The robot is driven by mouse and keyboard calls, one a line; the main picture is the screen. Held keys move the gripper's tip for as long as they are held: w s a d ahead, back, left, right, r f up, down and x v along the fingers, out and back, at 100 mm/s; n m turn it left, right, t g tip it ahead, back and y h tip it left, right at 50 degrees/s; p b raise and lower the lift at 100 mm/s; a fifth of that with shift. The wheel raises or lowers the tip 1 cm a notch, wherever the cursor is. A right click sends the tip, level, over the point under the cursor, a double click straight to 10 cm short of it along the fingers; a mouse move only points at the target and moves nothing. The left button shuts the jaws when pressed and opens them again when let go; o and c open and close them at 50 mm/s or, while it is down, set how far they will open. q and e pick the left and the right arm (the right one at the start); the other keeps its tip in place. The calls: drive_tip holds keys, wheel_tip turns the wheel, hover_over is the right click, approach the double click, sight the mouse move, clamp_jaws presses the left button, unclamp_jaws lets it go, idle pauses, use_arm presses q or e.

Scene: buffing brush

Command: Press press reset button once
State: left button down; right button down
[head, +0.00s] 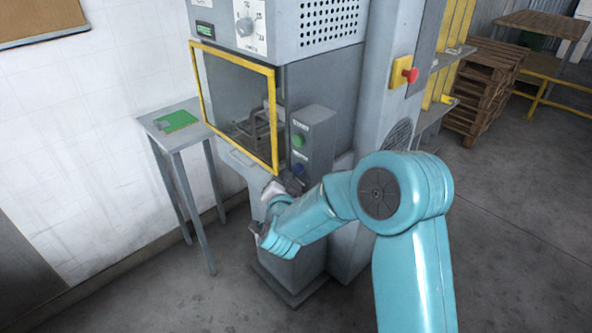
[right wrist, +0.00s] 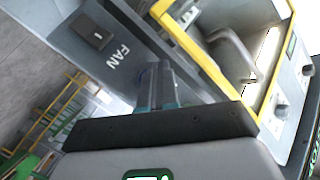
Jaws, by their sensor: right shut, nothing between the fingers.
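The press is a grey machine with a control box (head: 312,145) on its front. The box carries a green button (head: 298,140) under the word START, and a blue button (head: 298,169) below it under a label too small to read surely. My right gripper (head: 294,183) is just below and in front of the blue button; I cannot tell whether it touches the box. Its fingers (right wrist: 160,85) are together and empty in the right wrist view, in front of the grey panel. No blue button shows clearly there. My left gripper is out of view.
A yellow-framed clear guard (head: 275,125) is left of the control box. A red button (head: 410,75) sits on a yellow box at right. A FAN switch (right wrist: 93,32) shows in the wrist view. A small table (head: 160,125) stands left.

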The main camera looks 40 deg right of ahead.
drive_tip(key=shift+d+b, duration=0.35)
drive_tip(key=shift+d, duration=0.1)
drive_tip(key=shift+d, duration=0.55)
idle(0.7)
drive_tip(key=shift+a+b, duration=0.15)
drive_tip(key=shift+b, duration=0.15)
drive_tip(key=shift+a, duration=0.8)
